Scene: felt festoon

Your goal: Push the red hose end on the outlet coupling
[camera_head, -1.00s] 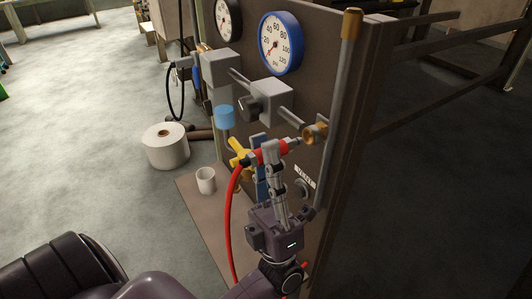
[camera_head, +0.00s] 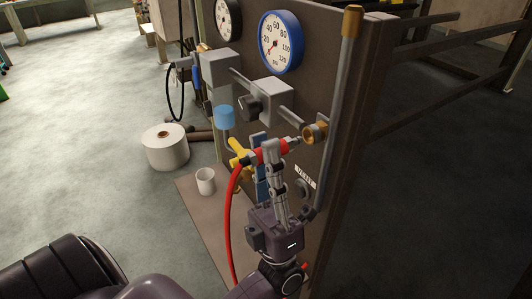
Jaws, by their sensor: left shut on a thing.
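My left gripper (camera_head: 274,152) is shut on the red hose end (camera_head: 282,146) in front of the brown panel. The red hose (camera_head: 229,215) hangs down from the left side of the grip. The gripper's fingers hide part of the hose end. My right gripper is not in view.
A yellow handle (camera_head: 238,152) and a light blue cap (camera_head: 224,116) are left of the grip. A blue-rimmed gauge (camera_head: 281,43) and a grey valve block (camera_head: 268,98) are above. A white cup (camera_head: 205,181) stands on the base board (camera_head: 200,218). A grey vertical pipe (camera_head: 340,110) is right of the coupling.

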